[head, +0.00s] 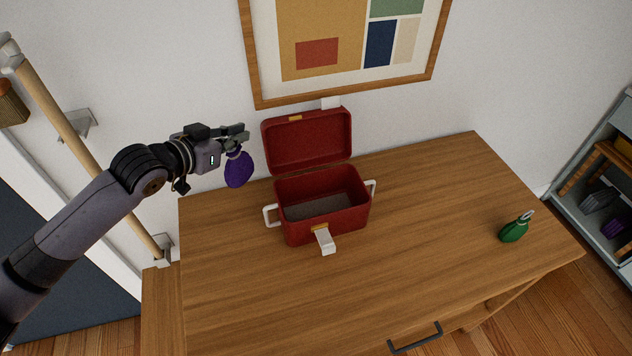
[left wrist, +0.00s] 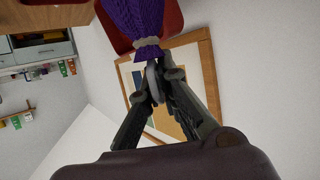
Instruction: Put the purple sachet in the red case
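The purple sachet (head: 239,169) hangs from my left gripper (head: 240,138) in the head view, to the left of the red case's raised lid and apart from it. In the left wrist view, the fingers (left wrist: 156,88) are closed on the neck or loop of the sachet (left wrist: 138,18). The red case (head: 298,230) stands on the wooden desk with its lid (head: 307,142) up and its inside in view. The case's grey floor looks empty. My right gripper is not in view.
A green sachet (head: 514,230) lies at the right of the desk (head: 420,230). White handles stick out from the case's sides, and a white latch (head: 325,241) from its front. A framed picture (head: 345,45) hangs behind. A shelf (head: 607,150) stands at the far right.

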